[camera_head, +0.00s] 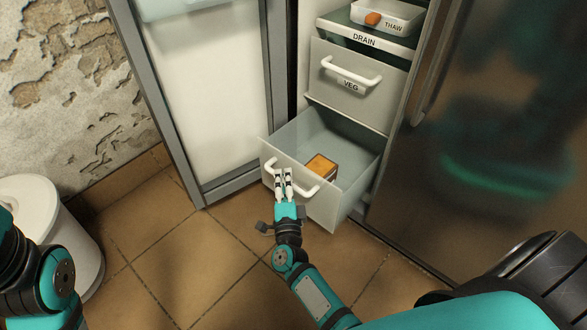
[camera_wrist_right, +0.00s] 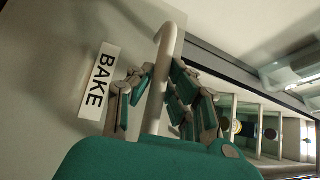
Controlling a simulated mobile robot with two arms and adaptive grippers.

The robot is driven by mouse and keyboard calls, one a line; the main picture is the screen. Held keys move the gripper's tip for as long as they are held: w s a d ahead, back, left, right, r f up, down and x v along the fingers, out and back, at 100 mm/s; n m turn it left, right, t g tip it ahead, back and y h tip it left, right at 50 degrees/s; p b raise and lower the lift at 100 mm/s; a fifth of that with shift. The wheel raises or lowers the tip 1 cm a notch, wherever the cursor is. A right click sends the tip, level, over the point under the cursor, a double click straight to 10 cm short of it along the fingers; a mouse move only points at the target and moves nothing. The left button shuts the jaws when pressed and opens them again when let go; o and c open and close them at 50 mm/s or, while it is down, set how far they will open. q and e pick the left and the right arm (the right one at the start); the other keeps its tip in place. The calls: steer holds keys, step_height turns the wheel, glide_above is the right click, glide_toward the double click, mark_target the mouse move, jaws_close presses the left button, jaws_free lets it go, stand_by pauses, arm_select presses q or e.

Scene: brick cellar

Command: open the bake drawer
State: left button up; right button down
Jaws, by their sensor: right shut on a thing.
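The bake drawer (camera_head: 326,213) is the lowest drawer of the fridge in the head view. It stands pulled well out, and I see down into it. Its white bar handle (camera_head: 304,191) is on the front. My right gripper (camera_head: 283,174) is shut on this handle. In the right wrist view the fingers lie on both sides of the handle bar (camera_wrist_right: 159,82), beside the BAKE label (camera_wrist_right: 98,82). An orange-brown block (camera_head: 320,166) lies inside the drawer. My left gripper is out of view; only part of my left arm shows.
The veg drawer (camera_head: 350,92) above is shut. Over it is the drain shelf (camera_head: 366,41) with a thaw tray (camera_head: 398,18). The open fridge door (camera_head: 218,110) stands left of the drawer. A white bin (camera_head: 70,225) stands at far left. Tiled floor (camera_head: 190,250) before the drawer is clear.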

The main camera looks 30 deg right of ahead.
steer(key=shift+s+a+f, duration=0.2)
steer(key=shift+a+f, duration=0.05)
steer(key=shift+a, duration=0.05)
steer(key=c, duration=1.4)
jaws_free()
steer(key=shift+o, duration=0.6)
steer(key=shift+r, duration=0.1)
steer(key=shift+w, duration=0.1)
